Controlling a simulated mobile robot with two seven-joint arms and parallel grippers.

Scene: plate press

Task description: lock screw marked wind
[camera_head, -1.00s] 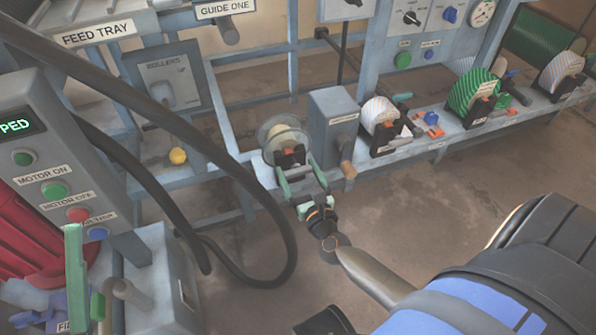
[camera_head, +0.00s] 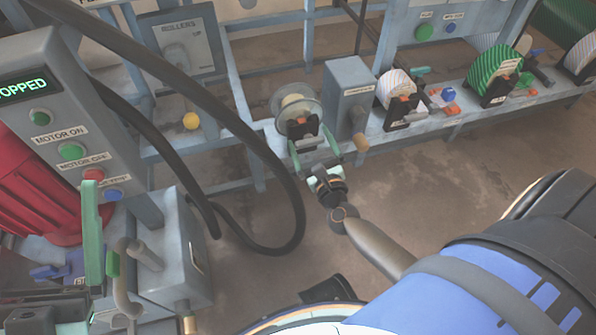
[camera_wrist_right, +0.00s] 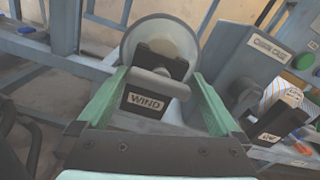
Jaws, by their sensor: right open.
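The wind lock screw (camera_wrist_right: 160,82) is a grey crossbar handle in the right wrist view. It stands out from a black block labelled WIND (camera_wrist_right: 145,103), in front of a pale spool with a clear disc (camera_wrist_right: 160,45). In the head view the black block (camera_head: 304,128) shows small below the spool (camera_head: 296,104). My right gripper (camera_head: 312,145) is open. In the wrist view its green fingers (camera_wrist_right: 160,76) stand either side of the screw handle, with gaps on both sides. My left gripper's green finger (camera_head: 91,235) shows at lower left; its opening is unclear.
A grey box with a wooden knob (camera_head: 349,95) stands just right of the spool. Several striped rolls (camera_head: 495,76) on black holders line the rail further right. A thick dark cable (camera_head: 275,185) loops at left. The control panel (camera_head: 50,110) reads STOPPED. Floor in front is clear.

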